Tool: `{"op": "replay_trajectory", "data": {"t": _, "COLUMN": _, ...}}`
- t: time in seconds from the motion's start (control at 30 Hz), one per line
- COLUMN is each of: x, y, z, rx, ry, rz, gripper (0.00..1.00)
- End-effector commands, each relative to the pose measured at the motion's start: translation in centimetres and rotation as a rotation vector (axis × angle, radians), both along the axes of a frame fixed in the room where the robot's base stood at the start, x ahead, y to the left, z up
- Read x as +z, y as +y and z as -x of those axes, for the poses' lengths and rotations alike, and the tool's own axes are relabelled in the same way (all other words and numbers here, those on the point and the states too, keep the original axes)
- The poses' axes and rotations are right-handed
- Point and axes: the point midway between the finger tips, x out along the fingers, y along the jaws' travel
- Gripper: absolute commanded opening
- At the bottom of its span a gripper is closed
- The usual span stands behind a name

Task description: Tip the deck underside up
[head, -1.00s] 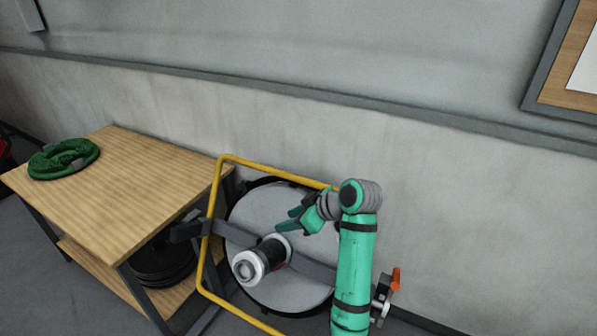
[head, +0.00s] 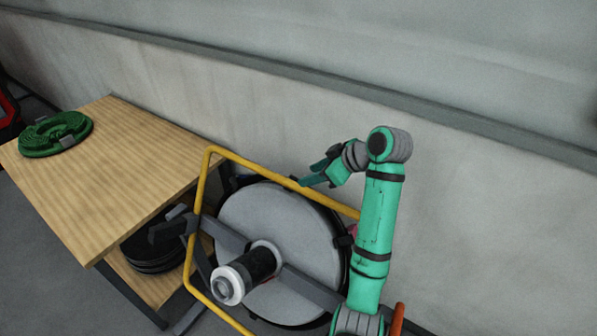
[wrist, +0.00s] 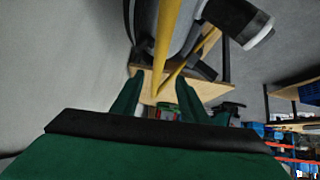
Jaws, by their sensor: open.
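The deck is a round grey disc (head: 300,228) with a dark rim, standing steeply tilted with one face towards the head camera. A dark bar crosses it, and a black and white cylinder (head: 245,275) sticks out of its middle. A yellow tube frame (head: 202,190) surrounds it. My gripper (head: 312,176) is open at the frame's upper bar, above the disc. In the wrist view the yellow tube (wrist: 165,45) runs between the open fingers (wrist: 158,98), and the cylinder (wrist: 240,20) shows at upper right. I cannot tell whether the fingers touch the tube.
A wooden table (head: 130,175) stands left of the deck with a coiled green hose (head: 55,132) on it. Black discs (head: 155,250) lie on its lower shelf. The grey wall (head: 270,110) is close behind. Shelving with blue bins (wrist: 310,92) shows in the wrist view.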

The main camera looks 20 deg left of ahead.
Motion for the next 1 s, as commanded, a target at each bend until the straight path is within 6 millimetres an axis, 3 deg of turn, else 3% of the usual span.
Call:
{"op": "replay_trajectory", "data": {"t": 0.6, "x": -6.3, "y": 6.3, "z": -1.2, "rx": 0.003, "ry": 0.001, "rz": 0.0, "gripper": 0.4}}
{"op": "replay_trajectory", "data": {"t": 1.0, "x": -7.6, "y": 7.3, "z": -1.6, "rx": -0.001, "ry": 0.0, "rz": 0.0, "gripper": 0.4}}
